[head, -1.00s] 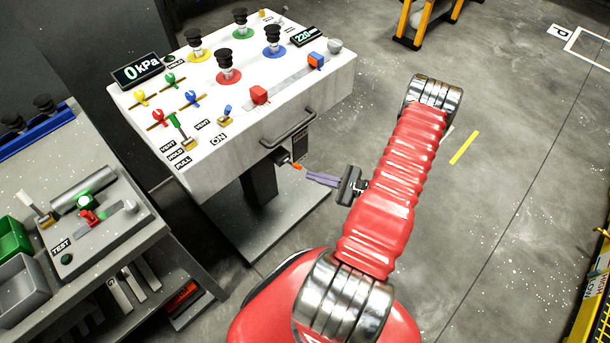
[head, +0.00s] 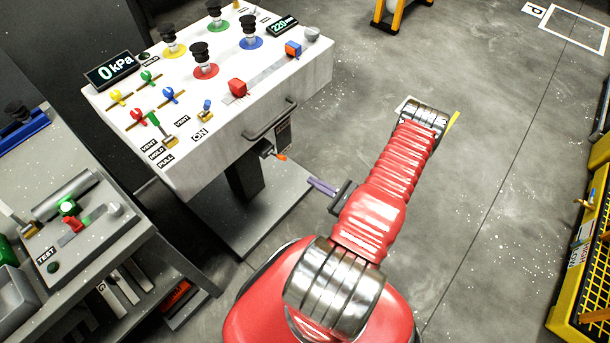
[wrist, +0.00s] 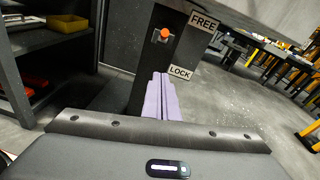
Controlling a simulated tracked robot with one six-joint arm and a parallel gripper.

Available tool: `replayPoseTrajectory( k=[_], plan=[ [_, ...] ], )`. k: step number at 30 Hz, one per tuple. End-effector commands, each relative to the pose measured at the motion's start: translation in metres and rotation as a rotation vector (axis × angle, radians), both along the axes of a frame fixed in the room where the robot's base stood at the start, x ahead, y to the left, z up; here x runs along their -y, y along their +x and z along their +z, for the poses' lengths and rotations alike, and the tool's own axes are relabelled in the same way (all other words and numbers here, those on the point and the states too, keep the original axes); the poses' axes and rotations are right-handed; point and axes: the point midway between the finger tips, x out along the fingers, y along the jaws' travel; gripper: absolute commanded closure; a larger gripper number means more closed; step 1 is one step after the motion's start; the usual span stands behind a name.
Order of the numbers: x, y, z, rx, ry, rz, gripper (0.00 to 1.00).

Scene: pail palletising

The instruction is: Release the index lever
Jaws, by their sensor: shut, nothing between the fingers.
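The index lever (head: 280,156) has an orange tip and sticks out from a dark post under the white control console. In the wrist view its orange knob (wrist: 165,33) faces me. The FREE label (wrist: 203,21) is to its upper right and the LOCK label (wrist: 180,72) is below it; the knob is nearer the height of FREE. My gripper (head: 311,181) has purple fingers, shut and empty, short of the lever and lower right of it in the head view. In the wrist view the closed fingers (wrist: 160,76) point toward the post, below the knob, with no contact visible.
The white console (head: 215,150) has a front handle (head: 270,122) above the lever. A grey bench (head: 110,235) with bins stands at left. A yellow-framed cage (head: 570,275) stands at far right. The floor right of my arm is clear.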

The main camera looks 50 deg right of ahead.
Motion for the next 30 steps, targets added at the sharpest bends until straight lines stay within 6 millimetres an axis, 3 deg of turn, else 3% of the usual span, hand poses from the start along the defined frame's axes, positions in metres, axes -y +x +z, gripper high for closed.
replayPoseTrajectory(
  k=[26, 30],
  plan=[
    [-0.009, 0.098, -0.012, 0.0, 0.0, 0.004, 1.0],
    [-0.012, 0.102, 0.007, 0.001, -0.002, 0.002, 1.0]
  ],
)
